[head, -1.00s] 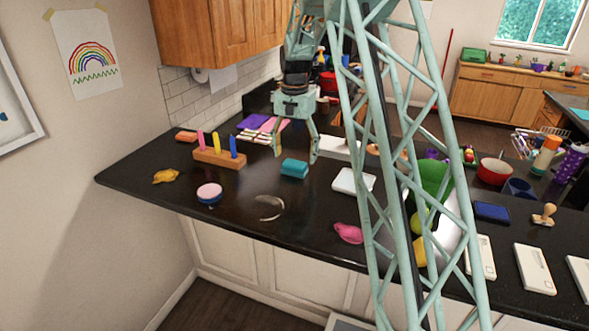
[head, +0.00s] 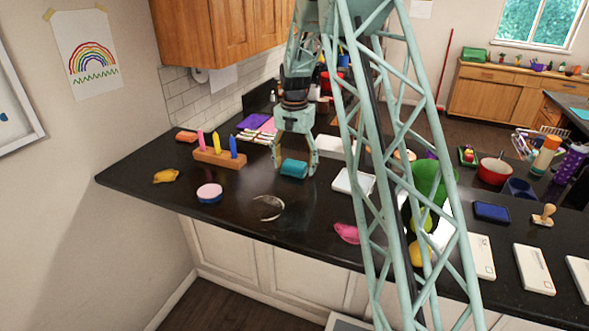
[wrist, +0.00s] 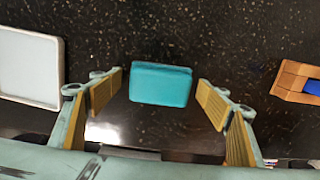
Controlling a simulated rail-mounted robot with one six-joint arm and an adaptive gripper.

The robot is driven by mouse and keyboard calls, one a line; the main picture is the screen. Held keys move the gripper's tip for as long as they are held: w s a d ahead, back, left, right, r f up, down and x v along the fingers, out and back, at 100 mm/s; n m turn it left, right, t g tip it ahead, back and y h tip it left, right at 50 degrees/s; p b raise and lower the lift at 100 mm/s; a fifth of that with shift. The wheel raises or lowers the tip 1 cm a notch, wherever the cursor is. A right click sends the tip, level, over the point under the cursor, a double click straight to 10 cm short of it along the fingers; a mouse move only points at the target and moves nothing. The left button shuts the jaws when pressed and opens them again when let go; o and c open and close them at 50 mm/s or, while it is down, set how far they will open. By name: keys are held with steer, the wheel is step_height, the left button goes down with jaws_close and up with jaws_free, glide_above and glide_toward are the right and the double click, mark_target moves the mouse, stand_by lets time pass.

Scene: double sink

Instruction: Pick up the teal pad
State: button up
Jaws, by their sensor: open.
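The teal pad (head: 294,168) is a small rounded block lying on the dark countertop. In the wrist view the teal pad (wrist: 161,84) sits at the middle, between the finger pads and slightly beyond them, with a gap on each side. My gripper (head: 295,169) is open, pointing down at the teal pad with a finger on either side of it in the head view. Its two yellow-padded fingers also show in the wrist view (wrist: 160,98). Nothing is held.
A white tray (head: 353,183) lies close on the right of the pad. A wooden block with coloured pegs (head: 218,158) stands to the left. A pink-topped round item (head: 209,193) and a clear curved item (head: 268,207) lie nearer the front. Dark counter between them is bare.

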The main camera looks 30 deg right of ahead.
mark_target(294, 163)
steer(key=shift+c, duration=0.9)
steer(key=c, duration=0.7)
steer(key=shift+r, duration=0.15)
steer(key=shift+c, duration=0.2)
steer(key=shift+r, duration=1.65)
steer(key=s, duration=0.5)
steer(key=s+r+b, duration=0.1)
steer(key=s, duration=1)
steer(key=shift+a+r+b, duration=0.2)
steer(key=shift+r+b, duration=0.05)
steer(key=shift+b, duration=0.05)
steer(key=shift+o, duration=0.9)
steer(key=shift+c, duration=0.7)
